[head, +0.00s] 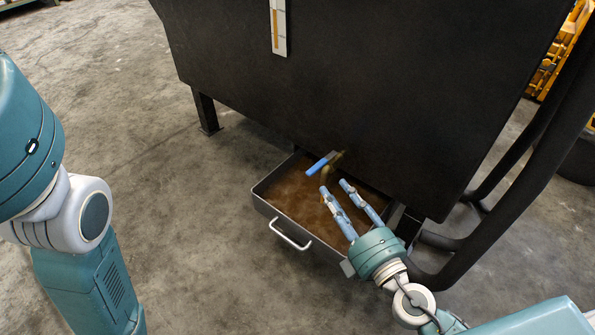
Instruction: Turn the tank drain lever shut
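The drain lever has a blue handle (321,163) and a brass valve body (338,158) at the lower edge of the dark tank (340,90). The handle slants down to the left from the valve. My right gripper (334,186) is open, its two fingers apart and pointing up toward the valve. Its fingertips are just below the lever in the picture; I cannot tell whether they touch it. Nothing shows between the fingers. My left arm is at the left edge, and its gripper is out of view.
A drip tray (262,206) with brown liquid and a front handle (290,236) sits under the valve. A tank leg (206,112) stands at the left. Thick black tubes (520,195) run at the right. The concrete floor on the left is clear.

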